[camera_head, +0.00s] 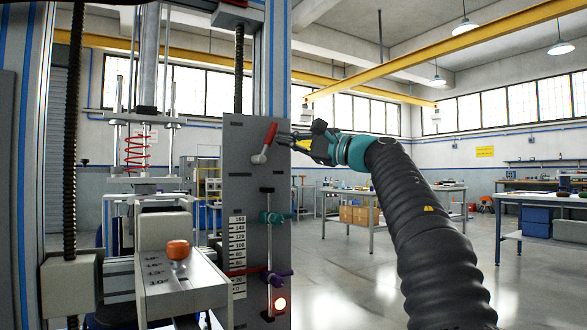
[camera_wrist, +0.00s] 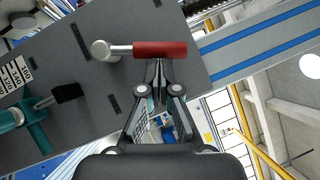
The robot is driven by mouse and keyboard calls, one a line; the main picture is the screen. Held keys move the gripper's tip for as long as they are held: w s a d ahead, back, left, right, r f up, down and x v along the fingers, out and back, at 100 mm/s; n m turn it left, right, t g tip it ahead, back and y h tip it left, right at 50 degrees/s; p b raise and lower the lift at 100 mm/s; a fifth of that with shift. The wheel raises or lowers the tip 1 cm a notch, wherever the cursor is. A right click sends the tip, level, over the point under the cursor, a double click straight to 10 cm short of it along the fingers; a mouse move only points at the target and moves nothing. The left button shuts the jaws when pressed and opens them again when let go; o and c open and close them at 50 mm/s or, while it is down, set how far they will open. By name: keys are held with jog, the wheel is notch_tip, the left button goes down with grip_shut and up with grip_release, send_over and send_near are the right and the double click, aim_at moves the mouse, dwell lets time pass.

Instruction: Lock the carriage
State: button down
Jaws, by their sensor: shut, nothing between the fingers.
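A lever with a red handle (camera_head: 270,137) and a pale metal pivot is mounted on the upper part of a dark grey plate (camera_head: 240,190). In the head view the handle slants up to the right from its pivot. My gripper (camera_head: 287,138) is just right of the handle, at about its height. In the wrist view the red handle (camera_wrist: 160,49) lies across the picture, right of its round pivot. My gripper (camera_wrist: 158,68) is shut and empty, with its fingertips right at the handle's lower edge. I cannot tell whether they touch it.
The plate carries a number scale (camera_head: 237,255), a rod with a teal clamp (camera_head: 271,217) and a purple clamp (camera_head: 277,276), and a lit red button (camera_head: 280,303). An orange knob (camera_head: 178,250) sits left. A threaded screw (camera_head: 239,70) rises above the plate. Open floor lies right.

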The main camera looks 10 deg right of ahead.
jog(key=shift+s+a+r+p, duration=0.2)
jog(key=shift+a+r, duration=0.25)
jog(key=shift+a, duration=0.05)
jog(key=shift+s+a+r+p, duration=0.15)
jog(key=shift+s+a+r, duration=0.05)
jog(key=shift+a+r, duration=0.25)
jog(key=shift+s+a+r, duration=0.1)
dwell(0.4)
jog(key=shift+w+d, duration=0.2)
jog(key=shift+d, duration=0.35)
send_near(272, 129)
jog(key=d+r, duration=0.2)
jog(key=d, duration=0.4)
jog(key=shift+w+a+f+b, duration=0.1)
jog(key=shift+w+a+b, duration=0.1)
jog(key=shift+b, duration=0.2)
